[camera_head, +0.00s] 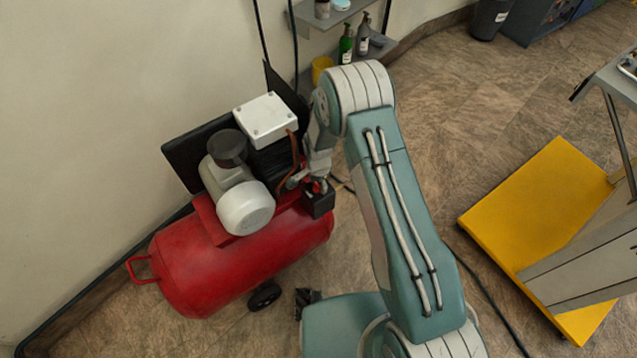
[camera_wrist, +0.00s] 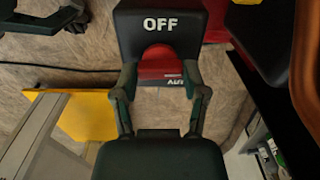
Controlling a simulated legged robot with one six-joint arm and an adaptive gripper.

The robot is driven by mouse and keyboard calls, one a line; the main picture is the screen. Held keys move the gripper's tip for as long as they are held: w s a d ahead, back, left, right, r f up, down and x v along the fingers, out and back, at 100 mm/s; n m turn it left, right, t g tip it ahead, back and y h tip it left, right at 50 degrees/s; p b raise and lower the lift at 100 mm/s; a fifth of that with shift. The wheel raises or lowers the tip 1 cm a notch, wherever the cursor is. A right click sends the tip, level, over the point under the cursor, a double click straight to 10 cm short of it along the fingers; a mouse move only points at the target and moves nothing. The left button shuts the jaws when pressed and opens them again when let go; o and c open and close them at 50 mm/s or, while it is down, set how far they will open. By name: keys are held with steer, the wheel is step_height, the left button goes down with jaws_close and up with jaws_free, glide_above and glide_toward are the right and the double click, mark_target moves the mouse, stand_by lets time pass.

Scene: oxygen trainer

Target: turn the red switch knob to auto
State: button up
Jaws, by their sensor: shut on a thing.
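The red switch knob (camera_wrist: 158,62) sits on a black switch box (camera_wrist: 130,28) in the wrist view. In the head view the black switch box (camera_head: 319,204) is at the right end of the red compressor tank (camera_head: 240,262). My gripper (camera_head: 308,183) is over the box there, and the knob shows only as a small bit of red.
A grey motor (camera_head: 243,207) and a white-lidded box (camera_head: 266,119) stand on the compressor, left of my arm. A brown pipe (camera_head: 295,158) runs close to my gripper. A shelf (camera_head: 322,17) is on the wall behind.

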mark_target(317, 185)
steer(key=shift+s+a+m, duration=0.1)
steer(key=shift+m, duration=0.4)
steer(key=o, duration=1.2)
steer(key=shift+c, duration=0.2)
steer(key=shift+a, duration=0.1)
steer(key=shift+r, duration=0.35)
step_height(317, 185, up, 11)
steer(key=shift+r, duration=0.1)
